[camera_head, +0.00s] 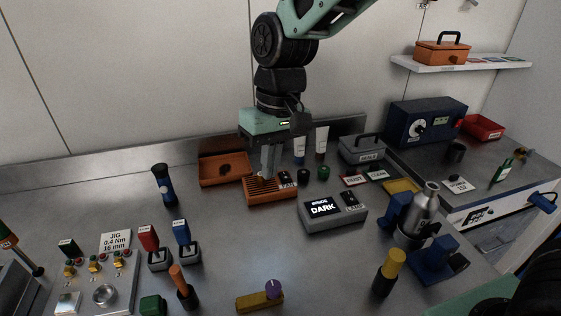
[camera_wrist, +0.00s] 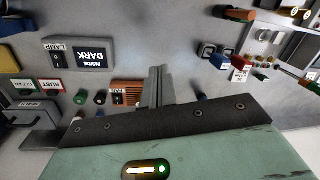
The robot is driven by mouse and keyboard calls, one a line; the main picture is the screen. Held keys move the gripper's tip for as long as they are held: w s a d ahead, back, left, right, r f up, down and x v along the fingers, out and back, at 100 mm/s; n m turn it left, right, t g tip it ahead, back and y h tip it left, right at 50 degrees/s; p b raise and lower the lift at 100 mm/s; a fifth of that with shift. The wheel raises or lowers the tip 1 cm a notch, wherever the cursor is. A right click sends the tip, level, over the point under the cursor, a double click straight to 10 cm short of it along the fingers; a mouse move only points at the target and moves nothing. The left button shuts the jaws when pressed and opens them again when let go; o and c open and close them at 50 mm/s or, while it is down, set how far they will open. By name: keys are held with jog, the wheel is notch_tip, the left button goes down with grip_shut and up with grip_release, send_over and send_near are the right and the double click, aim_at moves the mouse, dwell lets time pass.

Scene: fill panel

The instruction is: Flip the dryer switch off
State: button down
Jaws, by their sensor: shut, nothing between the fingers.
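An orange slatted box (camera_head: 262,194) sits mid-bench. It has a small dark switch with a white label at its right end (camera_head: 287,184); the label seems to read FAN in the wrist view, where the switch (camera_wrist: 117,99) and slats (camera_wrist: 130,88) show beside my fingers. No label reading dryer is legible. My gripper (camera_head: 267,176) is shut and empty, pointing down over the slatted box, left of the switch. In the wrist view my closed fingers (camera_wrist: 158,70) partly cover the box. Contact and the switch's position cannot be told.
A grey box (camera_head: 333,216) with a DARK display and a LAMP switch stands to the right. An orange tray (camera_head: 222,157) is behind left, and small tubes (camera_head: 321,140) stand behind right. A blue-black cylinder (camera_head: 164,185) stands left. The bench front of the slatted box is clear.

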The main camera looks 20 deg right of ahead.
jog(key=w+d+f+m, duration=0.2)
jog(key=w+d, duration=0.2)
jog(key=w, duration=1)
jog(key=m+h, duration=0.2)
send_over(284, 172)
notch_tip(284, 172, down, 3)
jog(key=shift+r+t, duration=0.25)
jog(key=shift+t, duration=0.05)
notch_tip(284, 172, down, 13)
jog(key=p, duration=0.4)
jog(key=shift+s, duration=0.1)
jog(key=shift+f, duration=0.55)
